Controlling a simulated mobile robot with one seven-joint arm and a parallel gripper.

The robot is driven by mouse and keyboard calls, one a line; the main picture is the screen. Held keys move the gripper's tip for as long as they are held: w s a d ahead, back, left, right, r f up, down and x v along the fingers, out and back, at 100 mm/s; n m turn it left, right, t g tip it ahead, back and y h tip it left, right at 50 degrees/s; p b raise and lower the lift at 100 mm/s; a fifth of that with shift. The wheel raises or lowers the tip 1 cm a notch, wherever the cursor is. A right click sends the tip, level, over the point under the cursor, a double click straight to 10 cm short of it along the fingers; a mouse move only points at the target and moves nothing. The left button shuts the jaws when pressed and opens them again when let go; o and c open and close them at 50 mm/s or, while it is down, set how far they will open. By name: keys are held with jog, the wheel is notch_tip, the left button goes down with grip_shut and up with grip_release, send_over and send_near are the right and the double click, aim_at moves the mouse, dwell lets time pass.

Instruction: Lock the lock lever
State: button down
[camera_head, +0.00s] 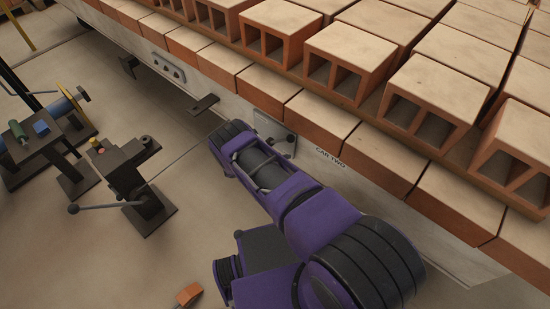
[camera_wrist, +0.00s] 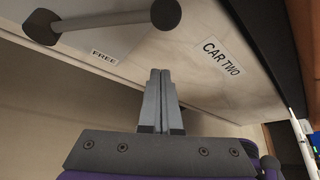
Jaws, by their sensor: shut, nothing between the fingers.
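The lock lever (camera_wrist: 105,20) is a dark grey bar with a round knob at its right end and a pivot at its left. It crosses the top of the wrist view on a light plate. A "FREE" label (camera_wrist: 104,57) is just below the bar. My gripper (camera_wrist: 160,75) is shut and empty, its fingertips below the knob in the picture; I cannot tell if they touch it. In the head view the lever's plate (camera_head: 270,125) is on the car's side, partly behind my purple arm. The fingers are hidden there.
A "CAR TWO" label (camera_wrist: 221,57) is right of the lever. Hollow bricks (camera_head: 350,45) fill the car above. A dark bracket (camera_head: 202,104) sticks out from the car's side. A black stand with a ball-ended handle (camera_head: 128,165) is at left. Floor between is mostly clear.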

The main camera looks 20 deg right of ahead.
aim_at(279, 141)
jog(key=w+d, duration=0.1)
jog(key=w+r, duration=0.1)
jog(key=w+d, duration=0.1)
jog(key=shift+w+d+r, duration=0.15)
jog(key=shift+d+r, duration=0.2)
jog(key=shift+r, duration=0.1)
